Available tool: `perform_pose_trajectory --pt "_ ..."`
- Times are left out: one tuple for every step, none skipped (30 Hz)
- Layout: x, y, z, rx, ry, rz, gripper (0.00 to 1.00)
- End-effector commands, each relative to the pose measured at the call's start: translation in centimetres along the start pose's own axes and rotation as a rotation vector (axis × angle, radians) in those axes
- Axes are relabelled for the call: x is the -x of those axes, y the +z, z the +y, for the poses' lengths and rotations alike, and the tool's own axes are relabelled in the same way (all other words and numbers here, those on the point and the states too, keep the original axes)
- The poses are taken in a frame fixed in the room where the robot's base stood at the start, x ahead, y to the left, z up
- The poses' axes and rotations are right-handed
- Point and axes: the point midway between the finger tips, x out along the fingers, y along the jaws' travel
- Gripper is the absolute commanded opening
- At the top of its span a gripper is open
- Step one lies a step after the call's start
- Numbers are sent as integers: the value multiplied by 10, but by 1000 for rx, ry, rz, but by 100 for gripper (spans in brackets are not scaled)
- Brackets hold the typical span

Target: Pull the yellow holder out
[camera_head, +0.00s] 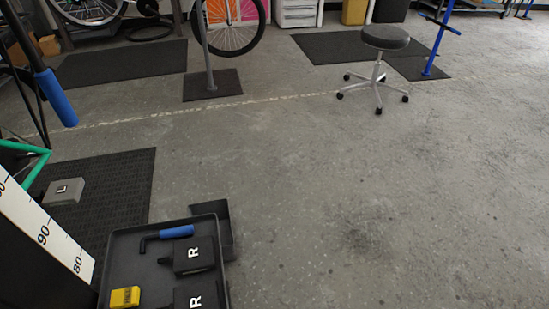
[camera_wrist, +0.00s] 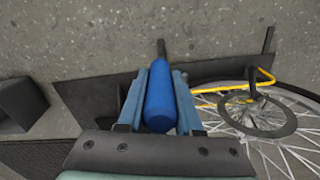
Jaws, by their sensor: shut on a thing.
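In the wrist view my gripper (camera_wrist: 160,98) is shut on a blue handle (camera_wrist: 160,92), with one finger along each side. A dark shaft (camera_wrist: 162,48) extends from the handle's far end. A thin yellow bent part (camera_wrist: 262,84) is beside a spoked wheel at the right, apart from my fingers. In the head view a small yellow block (camera_head: 125,297) lies in a dark tray (camera_head: 112,258) at the bottom. I cannot tell which yellow thing is the holder. My gripper is not visible in the head view.
The tray also holds a blue-handled bent tool (camera_head: 176,232) and black boxes marked R (camera_head: 193,255). A grey block marked L (camera_head: 64,191) sits on a dark mat (camera_head: 120,185). A stool (camera_head: 382,45) stands farther back. The floor at centre right is clear.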

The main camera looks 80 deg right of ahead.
Motion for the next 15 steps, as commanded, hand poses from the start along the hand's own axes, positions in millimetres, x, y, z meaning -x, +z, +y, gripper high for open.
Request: perform_pose_trajectory --pt "-1 2 0 0 -1 -3 0" --pt "-1 2 0 0 -1 -3 0" --pt "-1 2 0 0 0 -3 0" --pt "-1 2 0 -1 0 -3 0" --pt "-2 2 0 -1 0 -3 0" --pt "-2 2 0 -1 0 -3 36" --pt "-2 2 0 -1 0 -3 41" --pt "-2 2 0 -1 0 -3 47" --pt "-1 2 0 -1 0 -2 54" --pt "-1 2 0 -1 0 -2 59" --pt "-1 1 0 -1 0 -2 64" --pt "-1 1 0 -1 0 -1 64" --pt "-1 1 0 -1 0 -1 64" --pt "-1 1 0 -1 0 -1 64" --pt "-1 1 0 -1 0 -1 64"
